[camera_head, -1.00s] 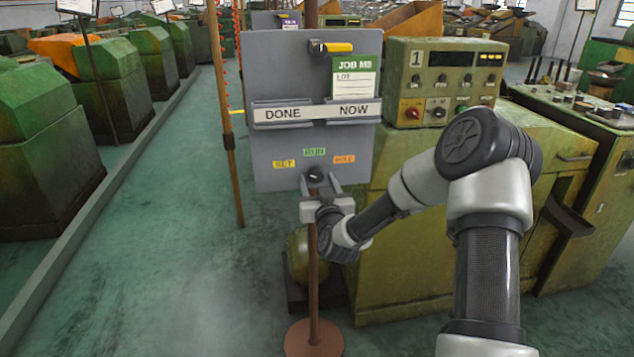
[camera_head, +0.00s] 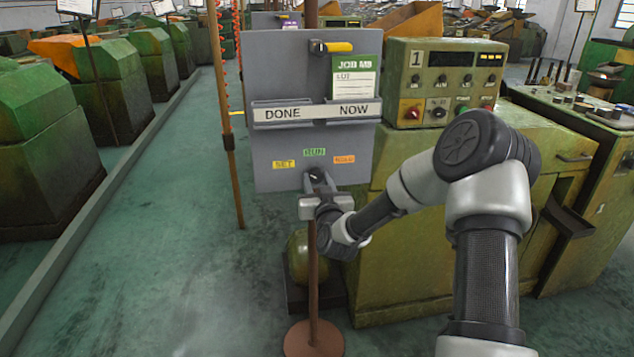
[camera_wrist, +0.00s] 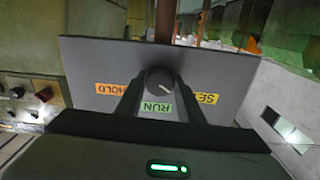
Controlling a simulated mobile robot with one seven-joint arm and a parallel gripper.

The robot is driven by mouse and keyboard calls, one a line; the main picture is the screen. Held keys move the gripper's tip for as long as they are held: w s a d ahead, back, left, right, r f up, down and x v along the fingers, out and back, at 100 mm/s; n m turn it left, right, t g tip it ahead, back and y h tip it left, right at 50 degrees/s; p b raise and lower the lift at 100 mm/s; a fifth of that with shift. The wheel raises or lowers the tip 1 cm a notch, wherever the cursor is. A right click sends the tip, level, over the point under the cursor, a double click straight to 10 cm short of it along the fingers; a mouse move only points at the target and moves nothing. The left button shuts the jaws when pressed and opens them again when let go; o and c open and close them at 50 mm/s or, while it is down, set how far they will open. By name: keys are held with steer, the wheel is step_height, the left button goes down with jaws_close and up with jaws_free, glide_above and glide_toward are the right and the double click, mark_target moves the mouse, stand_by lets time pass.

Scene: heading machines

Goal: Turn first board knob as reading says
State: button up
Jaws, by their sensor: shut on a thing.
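The grey board (camera_head: 280,210) stands on a brown post and faces me. Its dark knob (camera_head: 315,175) sits low in the middle, below a yellow SET label (camera_head: 284,165) at left, a green RUN label (camera_head: 314,152) at top and an orange HOLD label (camera_head: 344,159) at right. My gripper (camera_head: 317,182) is shut on the knob, one finger on each side. The wrist view shows the board upside down, with the knob (camera_wrist: 159,82) between the fingers. Its white mark appears to point towards SET, though it is small. A green-headed job card (camera_head: 354,80) hangs at upper right.
A DONE/NOW strip (camera_head: 284,114) crosses the board, with a yellow-handled part (camera_head: 336,47) above. A green machine with a control panel (camera_head: 428,80) marked 1 stands close behind at right. A thin brown pole (camera_head: 227,150) stands left. The floor aisle (camera_head: 160,240) is clear.

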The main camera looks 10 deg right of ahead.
steer(key=m+b, duration=0.4)
steer(key=m, duration=0.2)
steer(key=shift+a+f, duration=0.1)
steer(key=shift+m+b, duration=1.2)
steer(key=shift+m, duration=1.4)
steer(key=o, duration=1.1)
steer(key=shift+c, duration=0.2)
steer(key=s+p, duration=0.2)
steer(key=s, duration=1.5)
steer(key=shift+s, duration=0.25)
